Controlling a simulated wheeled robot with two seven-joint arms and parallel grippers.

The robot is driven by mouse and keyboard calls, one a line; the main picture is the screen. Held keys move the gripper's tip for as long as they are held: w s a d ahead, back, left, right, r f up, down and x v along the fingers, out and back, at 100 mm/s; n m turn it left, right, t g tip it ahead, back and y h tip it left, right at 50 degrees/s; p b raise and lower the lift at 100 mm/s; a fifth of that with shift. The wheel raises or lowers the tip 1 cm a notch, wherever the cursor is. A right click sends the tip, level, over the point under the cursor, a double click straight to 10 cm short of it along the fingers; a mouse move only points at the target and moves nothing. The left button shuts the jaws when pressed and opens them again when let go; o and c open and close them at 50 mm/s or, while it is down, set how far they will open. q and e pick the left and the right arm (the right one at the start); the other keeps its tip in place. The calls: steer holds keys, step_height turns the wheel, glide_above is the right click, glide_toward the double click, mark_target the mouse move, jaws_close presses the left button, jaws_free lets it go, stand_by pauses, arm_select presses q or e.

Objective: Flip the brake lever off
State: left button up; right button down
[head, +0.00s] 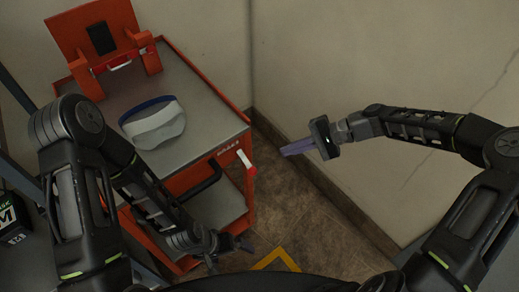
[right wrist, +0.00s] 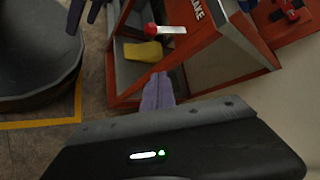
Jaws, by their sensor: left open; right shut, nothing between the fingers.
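The brake lever (head: 245,161) is a white bar with a red end on the red cart's corner, beside lettering ending in "RAKE". In the head view it slants down and right; in the right wrist view its white bar (right wrist: 170,30) and red knob (right wrist: 151,30) stick out from the cart. My right gripper (head: 284,151) is shut and empty, to the right of the lever and apart from it in the head view. Its purple fingers (right wrist: 160,78) point toward the cart below the lever. My left gripper (head: 247,243) is open, low near the cart's lower front corner.
The red cart (head: 227,118) has a grey top bearing a white and blue curved piece (head: 154,124) and a red stand (head: 92,32). A yellow item (right wrist: 143,51) shows below the lever. A wall (head: 330,70) stands to the right. Yellow tape (head: 277,257) marks the floor.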

mark_target(246, 162)
steer(key=s+a+f+p, duration=0.1)
steer(key=s+a+f, duration=0.1)
steer(key=a, duration=0.6)
steer(key=shift+s+a+f, duration=0.2)
steer(key=shift+s+a, duration=0.1)
steer(key=shift+s, duration=0.3)
stand_by(0.5)
